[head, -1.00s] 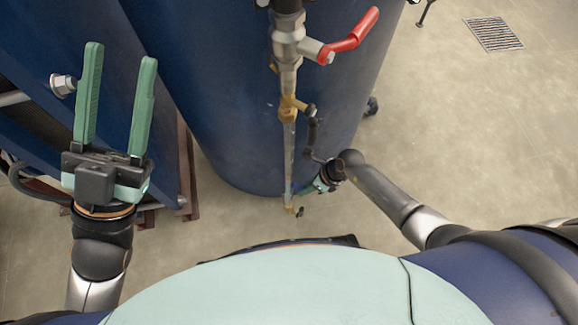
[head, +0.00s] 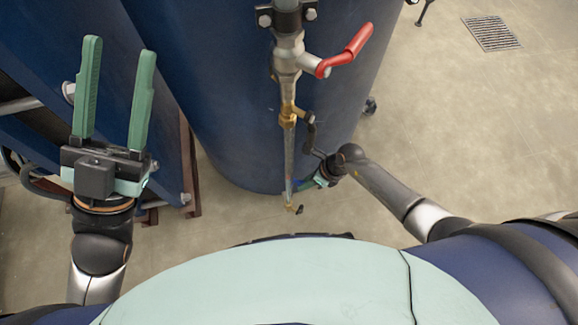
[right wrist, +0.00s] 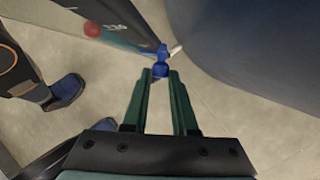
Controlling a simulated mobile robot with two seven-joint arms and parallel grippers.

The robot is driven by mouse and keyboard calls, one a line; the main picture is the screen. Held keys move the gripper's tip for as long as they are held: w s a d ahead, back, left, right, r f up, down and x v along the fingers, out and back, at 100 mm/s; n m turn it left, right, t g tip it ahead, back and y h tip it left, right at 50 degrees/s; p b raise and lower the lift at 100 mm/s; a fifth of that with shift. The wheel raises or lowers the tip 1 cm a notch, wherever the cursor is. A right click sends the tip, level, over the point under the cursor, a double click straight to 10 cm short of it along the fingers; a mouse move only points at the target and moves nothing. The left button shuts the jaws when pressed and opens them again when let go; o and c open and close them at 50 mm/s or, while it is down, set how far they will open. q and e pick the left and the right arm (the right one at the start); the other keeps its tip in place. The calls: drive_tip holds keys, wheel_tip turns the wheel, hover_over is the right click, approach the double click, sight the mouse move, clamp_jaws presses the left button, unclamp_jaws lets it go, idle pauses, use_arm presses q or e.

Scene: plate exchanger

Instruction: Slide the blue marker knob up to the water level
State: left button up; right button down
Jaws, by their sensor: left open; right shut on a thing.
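The blue marker knob (right wrist: 160,69) is between the fingertips of my right gripper (right wrist: 160,75) in the right wrist view. The right gripper is shut on it, beside the gauge. In the head view the right gripper (head: 308,183) is small and reaches the lower part of the sight gauge tube (head: 289,155). The knob is barely visible there. The gauge also shows in the right wrist view (right wrist: 118,22), with a red dot and printed marks on it. The water level cannot be made out. My left gripper (head: 118,70) is open and empty at the left.
A large blue tank (head: 225,120) stands behind the gauge. A valve with a red lever (head: 348,50) sits above it. A blue frame structure (head: 40,75) is behind my left gripper. The floor at right, with a drain grate (head: 493,34), is clear.

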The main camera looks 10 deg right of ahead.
sight(290, 170)
drive_tip(key=shift+r+p, duration=0.6)
drive_tip(key=shift+r, duration=0.15)
drive_tip(key=shift+d+r, duration=0.1)
drive_tip(key=shift+r, duration=0.05)
drive_tip(key=shift+r+p, duration=2.85)
drive_tip(key=shift+p, duration=0.1)
drive_tip(key=shift+r, duration=0.15)
drive_tip(key=shift+r+p, duration=0.15)
drive_tip(key=shift+p, duration=0.15)
drive_tip(key=c, duration=1.2)
unclamp_jaws()
drive_tip(key=shift+r, duration=0.1)
drive_tip(key=o, duration=0.6)
